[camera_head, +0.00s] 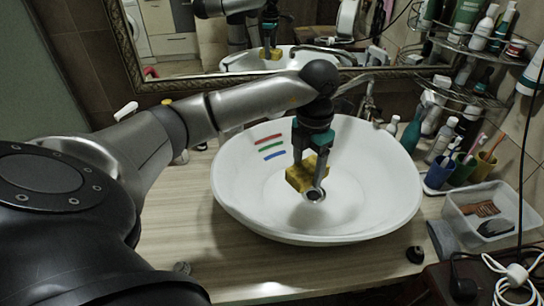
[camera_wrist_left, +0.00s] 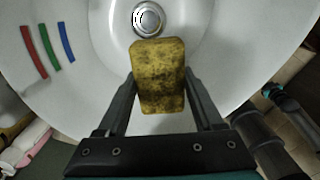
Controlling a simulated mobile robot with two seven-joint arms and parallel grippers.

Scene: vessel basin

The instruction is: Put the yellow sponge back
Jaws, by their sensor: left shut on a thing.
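The yellow sponge (camera_head: 304,176) is stained dark in patches. My left gripper (camera_head: 311,183) is shut on it and holds it over the white basin (camera_head: 391,200), near the drain. In the left wrist view the sponge (camera_wrist_left: 158,80) sits between the two fingers (camera_wrist_left: 160,95) and sticks out past their tips, just below the drain (camera_wrist_left: 148,19). Red, green and blue stripes (camera_head: 270,147) mark the basin's inner wall on the left. I cannot tell whether the sponge touches the basin. My right gripper is not in view.
A mirror (camera_head: 160,84) stands behind the basin. At the right are a wire rack (camera_head: 470,95) with bottles, several cups (camera_head: 440,172) with brushes and a clear plastic box (camera_head: 490,215).

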